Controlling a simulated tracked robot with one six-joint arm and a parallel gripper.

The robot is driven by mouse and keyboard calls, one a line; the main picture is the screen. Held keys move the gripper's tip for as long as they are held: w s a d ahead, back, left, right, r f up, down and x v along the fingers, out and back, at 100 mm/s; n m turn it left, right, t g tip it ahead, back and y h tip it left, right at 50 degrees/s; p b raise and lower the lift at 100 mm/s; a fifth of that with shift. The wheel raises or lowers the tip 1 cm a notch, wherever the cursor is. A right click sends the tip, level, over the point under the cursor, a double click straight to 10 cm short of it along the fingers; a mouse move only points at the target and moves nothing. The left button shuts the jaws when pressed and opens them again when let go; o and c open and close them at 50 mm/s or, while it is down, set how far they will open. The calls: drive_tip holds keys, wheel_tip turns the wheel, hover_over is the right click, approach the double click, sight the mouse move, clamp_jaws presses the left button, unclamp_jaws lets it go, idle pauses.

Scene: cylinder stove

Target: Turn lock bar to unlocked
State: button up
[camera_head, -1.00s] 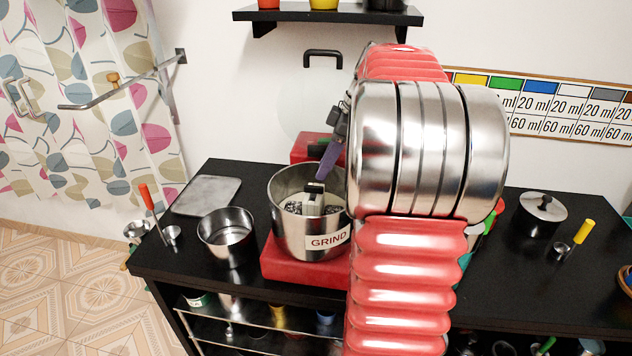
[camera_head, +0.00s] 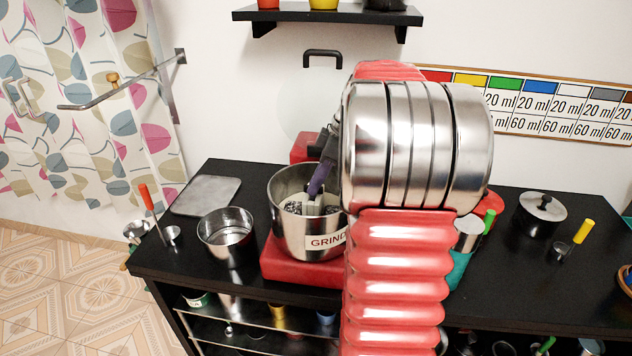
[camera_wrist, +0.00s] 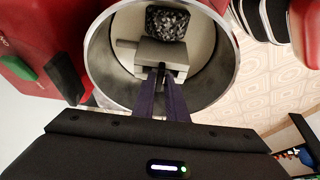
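A steel bowl labelled GRIND (camera_head: 330,242) stands on a red base. Inside it are a grey metal block (camera_wrist: 156,52), which may be the lock bar, and a dark, textured block (camera_wrist: 167,22). My gripper (camera_wrist: 162,70) reaches down into the bowl with its purple fingers (camera_head: 318,182). In the wrist view the fingers lie close together, with their tips at the near edge of the grey block. The tips cover that edge, so I cannot tell whether they grip it. My arm hides the bowl's right side in the head view.
The red base (camera_head: 285,262) stands on a black table (camera_head: 500,285). A lidded pot (camera_head: 541,212) stands at the right. A green button (camera_wrist: 18,68) is beside the bowl.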

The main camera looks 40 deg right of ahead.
clamp_jaws()
drive_tip(key=shift+a+m, duration=0.1)
drive_tip(key=shift+m, duration=0.4)
drive_tip(key=m, duration=0.1)
drive_tip(key=m+h, duration=0.1)
drive_tip(key=m, duration=0.1)
drive_tip(key=shift+s+a+m+t+h, duration=0.1)
drive_tip(key=shift+m+t+h, duration=0.2)
drive_tip(key=shift+t, duration=0.1)
drive_tip(key=m+h, duration=0.1)
drive_tip(key=m, duration=0.3)
drive_tip(key=shift+a+h, duration=0.15)
drive_tip(key=shift+h, duration=0.25)
drive_tip(key=m, duration=0.2)
drive_tip(key=m+h, duration=0.1)
drive_tip(key=m, duration=0.2)
drive_tip(key=shift+a+h, duration=0.15)
drive_tip(key=shift+h, duration=0.15)
drive_tip(key=shift+m+g+h, duration=0.6)
drive_tip(key=shift+m+g, duration=0.1)
drive_tip(key=shift+m, duration=1.4)
